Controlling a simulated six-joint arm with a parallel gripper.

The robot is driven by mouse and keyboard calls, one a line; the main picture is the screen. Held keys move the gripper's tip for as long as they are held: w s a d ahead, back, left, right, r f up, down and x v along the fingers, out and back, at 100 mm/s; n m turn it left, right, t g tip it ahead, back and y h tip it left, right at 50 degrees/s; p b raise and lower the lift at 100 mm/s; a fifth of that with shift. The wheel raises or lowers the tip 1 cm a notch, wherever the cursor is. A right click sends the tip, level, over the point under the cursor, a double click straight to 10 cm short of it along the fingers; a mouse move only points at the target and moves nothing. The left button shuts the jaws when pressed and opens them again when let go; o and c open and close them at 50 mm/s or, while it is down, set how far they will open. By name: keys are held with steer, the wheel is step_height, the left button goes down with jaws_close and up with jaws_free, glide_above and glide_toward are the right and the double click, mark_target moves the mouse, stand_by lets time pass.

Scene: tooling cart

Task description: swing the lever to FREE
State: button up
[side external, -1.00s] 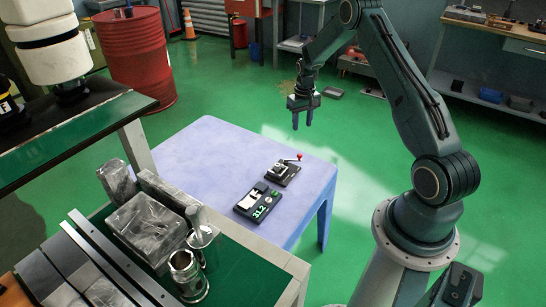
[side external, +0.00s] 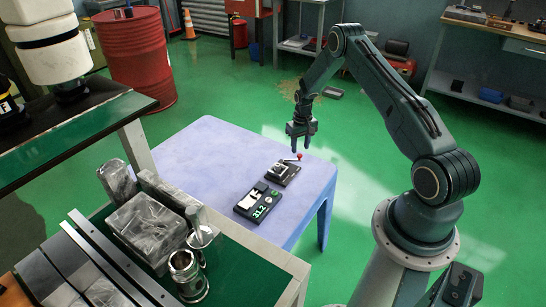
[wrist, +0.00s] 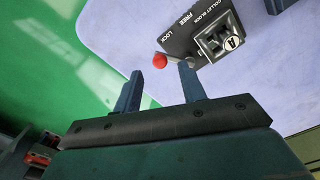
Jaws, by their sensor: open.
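The collet block (side external: 281,172) is a small dark unit on the blue-lavender table (side external: 215,150). My gripper (side external: 301,147) is open and empty, pointing down just above the knob. In the wrist view the fingers of my gripper (wrist: 158,78) appear either side of the knob. I cannot tell whether they touch it. One finger partly hides the lever arm.
A black device with a green 312 readout (side external: 258,202) lies beside the block. A cart in front holds metal blocks (side external: 146,230) and a steel cylinder (side external: 186,275). The table's left and back areas are clear.

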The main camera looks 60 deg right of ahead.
mark_target(300, 155)
steer(key=shift+f, duration=1.65)
jaws_close()
